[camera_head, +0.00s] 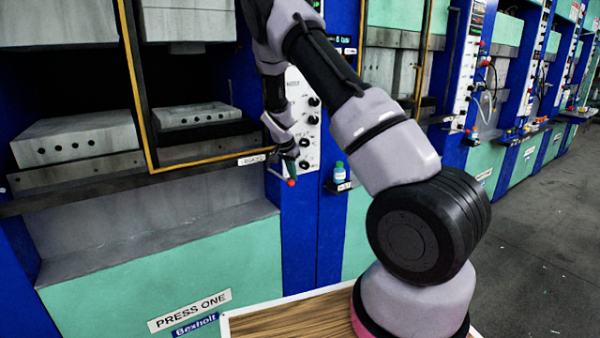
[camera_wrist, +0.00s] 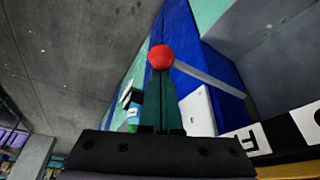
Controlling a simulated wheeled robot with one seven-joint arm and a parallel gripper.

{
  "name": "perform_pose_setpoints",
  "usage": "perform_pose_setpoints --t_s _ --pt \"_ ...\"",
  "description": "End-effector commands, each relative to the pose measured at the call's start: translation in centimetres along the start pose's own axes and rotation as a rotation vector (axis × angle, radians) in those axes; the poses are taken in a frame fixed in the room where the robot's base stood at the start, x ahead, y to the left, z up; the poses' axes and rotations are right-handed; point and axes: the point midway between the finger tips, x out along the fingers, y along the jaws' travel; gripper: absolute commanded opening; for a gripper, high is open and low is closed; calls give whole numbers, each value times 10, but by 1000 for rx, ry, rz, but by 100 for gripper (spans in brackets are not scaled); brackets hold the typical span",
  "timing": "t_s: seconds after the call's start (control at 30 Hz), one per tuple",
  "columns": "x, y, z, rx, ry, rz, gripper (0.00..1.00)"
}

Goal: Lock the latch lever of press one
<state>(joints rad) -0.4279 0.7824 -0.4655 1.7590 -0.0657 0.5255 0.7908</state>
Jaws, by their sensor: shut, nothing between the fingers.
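Press one is the blue and green machine at the left in the head view, with a "PRESS ONE" label (camera_head: 190,310). Its latch lever is a thin grey rod ending in a red knob (camera_head: 291,183), low on the blue post beside the yellow-edged guard. My gripper (camera_head: 291,170) is shut and points down just above the knob. In the wrist view the closed dark green fingers (camera_wrist: 160,100) reach toward the red knob (camera_wrist: 160,57), and the grey rod (camera_wrist: 208,79) runs right from it. I cannot tell whether the fingertips touch the knob.
The yellow-edged guard (camera_head: 150,140) hangs in front of the press opening. A white control panel (camera_head: 302,115) with black knobs is behind my wrist. A small bottle (camera_head: 340,172) with a blue cap stands just right. More presses line the right; the grey floor (camera_head: 545,240) there is clear.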

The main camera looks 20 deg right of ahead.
Motion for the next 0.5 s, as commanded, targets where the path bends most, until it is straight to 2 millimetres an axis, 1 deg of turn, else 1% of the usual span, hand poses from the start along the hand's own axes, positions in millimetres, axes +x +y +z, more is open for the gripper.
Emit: perform_pose_setpoints --t_s 0.03,0.3,0.5 --pt "-2 -4 10 35 1 17 0" --pt "-13 -22 40 263 1 99 0" --pt "-20 -35 55 270 -1 100 0"
